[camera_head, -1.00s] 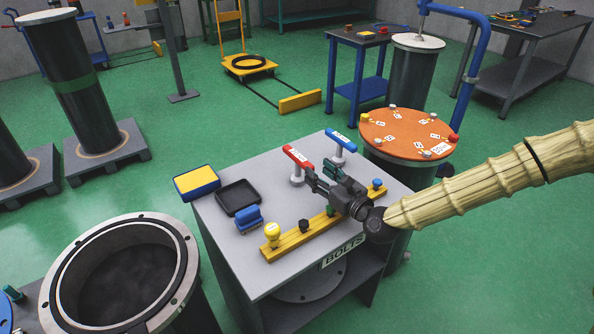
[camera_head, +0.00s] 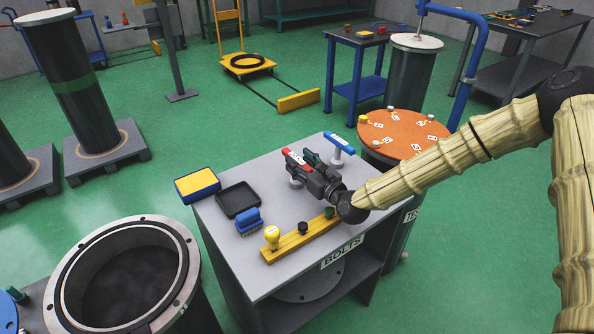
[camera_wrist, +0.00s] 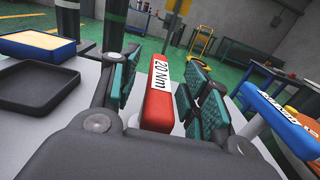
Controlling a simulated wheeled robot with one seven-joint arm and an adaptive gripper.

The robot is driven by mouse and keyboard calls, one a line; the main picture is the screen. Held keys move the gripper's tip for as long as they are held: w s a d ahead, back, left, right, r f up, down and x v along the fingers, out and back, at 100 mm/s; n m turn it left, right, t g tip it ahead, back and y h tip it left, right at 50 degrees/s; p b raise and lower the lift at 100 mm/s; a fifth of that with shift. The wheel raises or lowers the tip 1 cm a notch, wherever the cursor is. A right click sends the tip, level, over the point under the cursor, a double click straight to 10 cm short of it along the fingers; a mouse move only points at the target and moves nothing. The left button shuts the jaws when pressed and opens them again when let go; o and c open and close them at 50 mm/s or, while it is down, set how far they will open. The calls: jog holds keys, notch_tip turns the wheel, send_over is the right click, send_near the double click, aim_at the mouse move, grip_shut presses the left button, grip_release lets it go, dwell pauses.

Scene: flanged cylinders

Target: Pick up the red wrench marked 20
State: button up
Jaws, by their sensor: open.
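The red wrench (camera_head: 297,162) stands on the grey bench with its handle bar raised on a pale post. In the wrist view its bar (camera_wrist: 158,92) carries a white label reading "20 Nm". My gripper (camera_head: 302,162) is open around the red bar. In the wrist view the teal finger pads (camera_wrist: 156,88) stand on both sides of the bar, with gaps showing between pads and bar. A blue wrench (camera_head: 341,145) stands just to the right, its label partly legible; it also shows at the right of the wrist view (camera_wrist: 283,117).
The grey bench (camera_head: 225,262) also holds a yellow bolt rack (camera_head: 293,243), a blue brush (camera_head: 249,220), a black tray (camera_head: 238,199) and a blue-and-yellow box (camera_head: 197,185). An orange round flange (camera_head: 400,130) stands behind right. An open cylinder (camera_head: 70,290) stands front left.

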jog(key=shift+x, duration=1.1)
grip_shut()
